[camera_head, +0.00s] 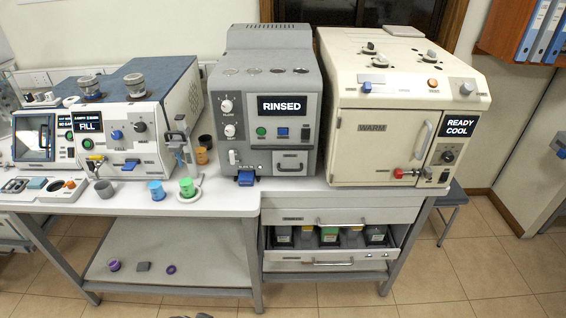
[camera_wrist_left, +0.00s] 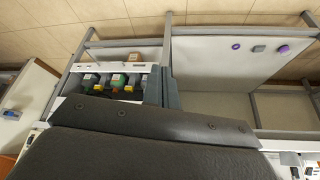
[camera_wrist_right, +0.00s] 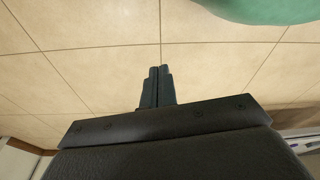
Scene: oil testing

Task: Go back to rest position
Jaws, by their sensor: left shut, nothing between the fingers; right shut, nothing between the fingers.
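My left gripper (camera_wrist_left: 170,76) shows in the left wrist view as dark fingers, shut, with nothing seen between them. Behind it are the bench's underside shelf and an open drawer. My right gripper (camera_wrist_right: 159,70) is shut and empty in the right wrist view, over bare tiled floor. Both are apart from any object.
The bench (camera_head: 225,199) carries a FILL machine (camera_head: 122,145), a RINSED machine (camera_head: 270,90) and a cream WARM oven (camera_head: 378,135) reading READY COOL. An open drawer (camera_head: 330,263) holds several bottles. The floor in front is clear.

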